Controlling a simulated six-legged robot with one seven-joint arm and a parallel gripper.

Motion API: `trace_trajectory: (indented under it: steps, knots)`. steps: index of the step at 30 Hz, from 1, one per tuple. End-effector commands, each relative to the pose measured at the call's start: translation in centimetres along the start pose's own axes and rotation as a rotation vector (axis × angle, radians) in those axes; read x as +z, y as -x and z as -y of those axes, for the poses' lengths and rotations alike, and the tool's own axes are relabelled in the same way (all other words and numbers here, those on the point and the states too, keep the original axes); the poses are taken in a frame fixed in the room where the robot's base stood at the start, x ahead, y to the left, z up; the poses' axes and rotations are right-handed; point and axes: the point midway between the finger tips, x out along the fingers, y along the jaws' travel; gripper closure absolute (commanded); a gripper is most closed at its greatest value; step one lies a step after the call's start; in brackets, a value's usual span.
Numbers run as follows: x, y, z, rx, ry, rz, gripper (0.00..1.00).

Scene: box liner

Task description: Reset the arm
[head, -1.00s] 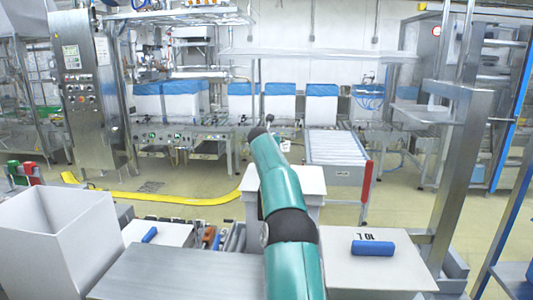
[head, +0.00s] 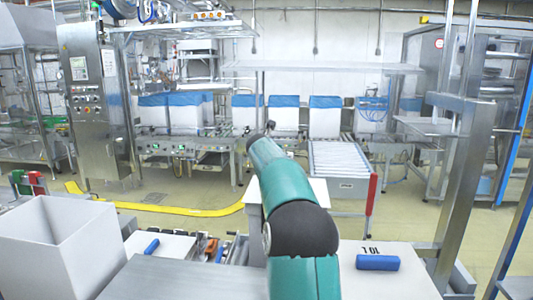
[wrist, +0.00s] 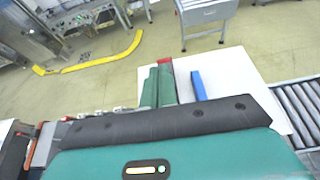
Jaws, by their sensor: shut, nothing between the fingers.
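My teal arm (head: 285,190) with a dark joint reaches forward and up from the bottom middle of the head view. Its far end is small and dark there, and the fingers cannot be made out. In the wrist view, the teal fingers of my gripper (wrist: 158,87) lie side by side, shut and empty, beyond the dark edge of the wrist body. A blue roll (wrist: 198,85) lies on a white tabletop (wrist: 235,70) to the right of the fingers, apart from them in the picture.
A blue roll (head: 377,262) lies on the white right-hand table (head: 390,285). An open white box (head: 55,240) stands at the left. A small blue item (head: 152,247) lies beside it. A steel post (head: 465,180) rises at the right. A roller conveyor (head: 340,160) stands beyond the arm.

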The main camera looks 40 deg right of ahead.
Motion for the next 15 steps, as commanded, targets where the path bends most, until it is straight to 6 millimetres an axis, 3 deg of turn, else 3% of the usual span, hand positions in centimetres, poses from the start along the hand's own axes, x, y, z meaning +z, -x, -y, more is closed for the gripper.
trace_trajectory:
  steps: [7,15]
  knots:
    - [0.1,4.0,0.0,0.000,0.001,0.002,1.00]
    - [0.0,5.3,0.0,0.000,0.000,0.001,1.00]
